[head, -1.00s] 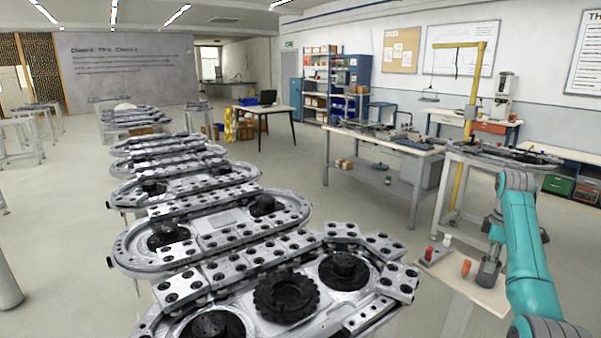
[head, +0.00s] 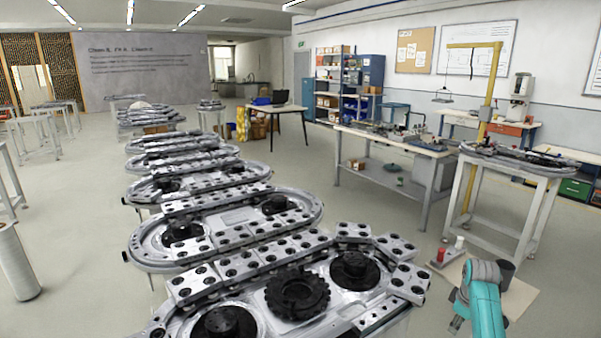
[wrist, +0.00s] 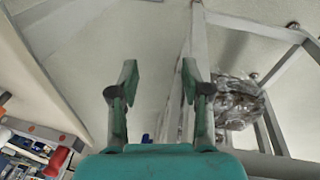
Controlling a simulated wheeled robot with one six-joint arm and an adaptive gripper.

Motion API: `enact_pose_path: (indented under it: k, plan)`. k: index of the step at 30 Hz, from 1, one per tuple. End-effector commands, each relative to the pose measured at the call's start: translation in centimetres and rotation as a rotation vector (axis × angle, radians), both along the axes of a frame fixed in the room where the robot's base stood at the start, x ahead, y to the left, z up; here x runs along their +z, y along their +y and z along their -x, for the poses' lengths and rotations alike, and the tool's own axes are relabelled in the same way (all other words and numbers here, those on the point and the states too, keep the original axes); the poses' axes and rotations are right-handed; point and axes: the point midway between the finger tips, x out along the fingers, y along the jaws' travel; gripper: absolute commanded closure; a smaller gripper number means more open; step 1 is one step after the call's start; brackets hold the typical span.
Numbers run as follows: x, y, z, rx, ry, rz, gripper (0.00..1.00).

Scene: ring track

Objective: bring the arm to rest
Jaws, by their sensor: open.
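My gripper (wrist: 160,80) is open in the wrist view, its two fingers apart with only pale floor showing between them. In the head view my teal arm is at the lower right, folded low in front of a small table (head: 520,300). I cannot make out the fingers in the head view. A red piece (head: 440,255) and a white piece (head: 459,243) stand on the small table, left of my arm. I see nothing between the fingers.
The metal ring track (head: 205,247) with black wheels fills the middle and left. A workbench (head: 400,143) and a white-legged stand (head: 480,215) are at the right. In the wrist view a crumpled clear bag (wrist: 237,102) lies beside pale frame bars. Floor between track and workbench is free.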

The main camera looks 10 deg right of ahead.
Motion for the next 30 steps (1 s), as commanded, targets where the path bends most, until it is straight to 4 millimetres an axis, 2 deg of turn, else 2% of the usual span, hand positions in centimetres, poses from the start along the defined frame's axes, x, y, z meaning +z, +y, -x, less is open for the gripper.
enact_pose_path:
  k: [1, 6, 11, 15, 19, 24, 30]
  plan:
    - [-2.3, 1.4, 0.5, -0.006, -0.016, 0.005, 0.52]
    - [-8.2, 5.4, 2.0, -0.043, -0.094, 0.024, 0.52]
    - [-12.8, 9.2, 4.3, -0.077, -0.17, 0.035, 0.52]
    - [-16.2, 12.6, 6.8, -0.105, -0.24, 0.037, 0.52]
    - [-18.7, 15.8, 9.6, -0.13, -0.303, 0.035, 0.52]
    - [-20.9, 19.7, 13.7, -0.163, -0.388, 0.023, 0.52]
    - [-22.0, 23.9, 19.1, -0.197, -0.49, 0.0, 0.52]
